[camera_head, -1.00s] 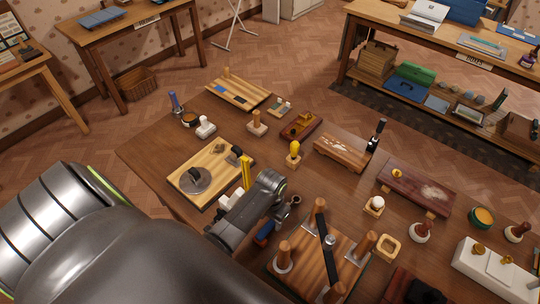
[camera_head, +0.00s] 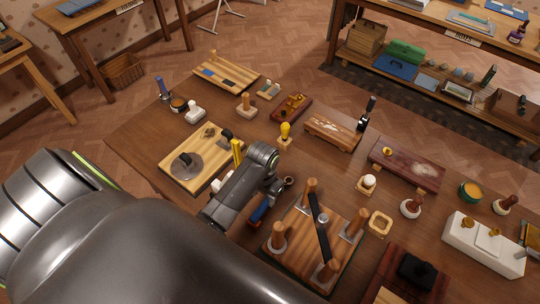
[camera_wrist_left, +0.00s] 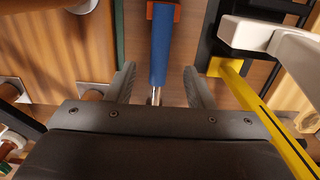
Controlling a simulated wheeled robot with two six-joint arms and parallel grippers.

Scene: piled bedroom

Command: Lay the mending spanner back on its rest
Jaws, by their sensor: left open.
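A tool with a blue handle (camera_head: 258,212), which looks like the spanner, lies on the workbench (camera_head: 135,150). In the left wrist view the blue handle (camera_wrist_left: 160,45) has an orange-red part at its far end and a metal shank at its near end. My left gripper (camera_head: 269,190) is open, low over the tool. Its fingers (camera_wrist_left: 158,88) stand on either side of the shank, with a gap on both sides. The gripper body hides the tool's near end in the wrist view. I cannot tell which thing is the spanner's rest. My right gripper is not in view.
A wooden board with upright pegs and a dark bar (camera_head: 343,254) stands close to the right of the tool. A yellow bar (camera_head: 237,151) stands close on the other side, beside a light board (camera_head: 190,165) with a grey disc. Several stamps and small stands crowd the bench.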

